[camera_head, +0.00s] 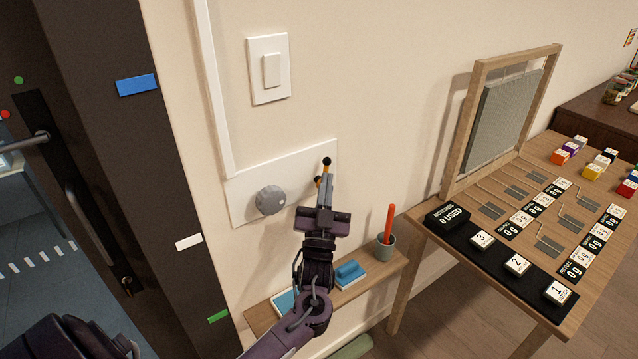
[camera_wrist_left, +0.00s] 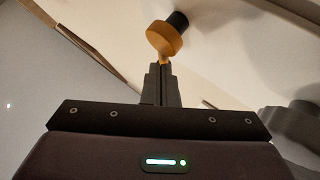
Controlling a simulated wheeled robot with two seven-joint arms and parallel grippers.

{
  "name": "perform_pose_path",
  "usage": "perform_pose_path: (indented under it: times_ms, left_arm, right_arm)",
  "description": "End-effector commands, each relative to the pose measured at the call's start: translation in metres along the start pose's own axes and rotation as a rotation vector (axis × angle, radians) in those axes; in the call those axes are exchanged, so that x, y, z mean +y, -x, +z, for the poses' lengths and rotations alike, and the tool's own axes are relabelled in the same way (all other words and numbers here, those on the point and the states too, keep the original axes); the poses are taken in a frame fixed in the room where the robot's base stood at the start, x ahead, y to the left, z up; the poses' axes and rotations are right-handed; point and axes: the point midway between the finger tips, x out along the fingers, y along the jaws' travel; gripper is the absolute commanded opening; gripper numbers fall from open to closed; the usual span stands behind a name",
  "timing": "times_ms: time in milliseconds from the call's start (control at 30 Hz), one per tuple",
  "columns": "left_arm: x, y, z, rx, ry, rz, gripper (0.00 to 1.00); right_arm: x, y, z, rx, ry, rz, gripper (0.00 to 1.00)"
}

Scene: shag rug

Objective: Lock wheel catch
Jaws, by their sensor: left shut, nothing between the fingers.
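A white wall plate (camera_head: 248,178) holds a round grey knob (camera_head: 270,200), most likely the wheel. Right of it is a small orange fitting (camera_head: 318,182) with a dark end, partly behind my fingers. A black-tipped piece (camera_head: 326,161) shows just above my fingertips. My left gripper (camera_head: 326,176) is shut and empty, fingers pointing up at the plate's right part. In the left wrist view, an orange disc (camera_wrist_left: 163,40) with a black end (camera_wrist_left: 178,20) is right beyond the shut fingertips (camera_wrist_left: 162,66); I cannot tell whether they touch. My right gripper is not in view.
A wooden shelf (camera_head: 262,320) below holds blue-topped items (camera_head: 349,271) and a grey cup (camera_head: 385,245) with a red stick. A light switch (camera_head: 270,70) is above the plate. A dark door frame (camera_head: 130,150) stands left. A wooden table (camera_head: 470,258) with numbered tiles stands right.

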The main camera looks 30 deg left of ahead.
Motion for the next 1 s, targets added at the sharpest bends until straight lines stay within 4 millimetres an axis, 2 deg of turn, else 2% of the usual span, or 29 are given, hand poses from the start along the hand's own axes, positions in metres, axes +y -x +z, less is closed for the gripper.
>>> perform_pose_path:
  times_ms: [33, 200, 633, 1000]
  left_arm:
    - [0.000, -0.010, -0.007, -0.025, -0.027, 0.028, 0.00]
    - [0.005, -0.017, -0.006, -0.113, -0.120, 0.121, 0.00]
    - [0.011, -0.017, -0.001, -0.242, -0.256, 0.256, 0.00]
    - [0.014, -0.018, 0.003, -0.295, -0.312, 0.310, 0.00]
  right_arm:
    - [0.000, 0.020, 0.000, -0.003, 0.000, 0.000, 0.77]
    - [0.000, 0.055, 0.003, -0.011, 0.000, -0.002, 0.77]
    - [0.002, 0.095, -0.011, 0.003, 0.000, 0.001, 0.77]
    - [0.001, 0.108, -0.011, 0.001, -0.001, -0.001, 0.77]
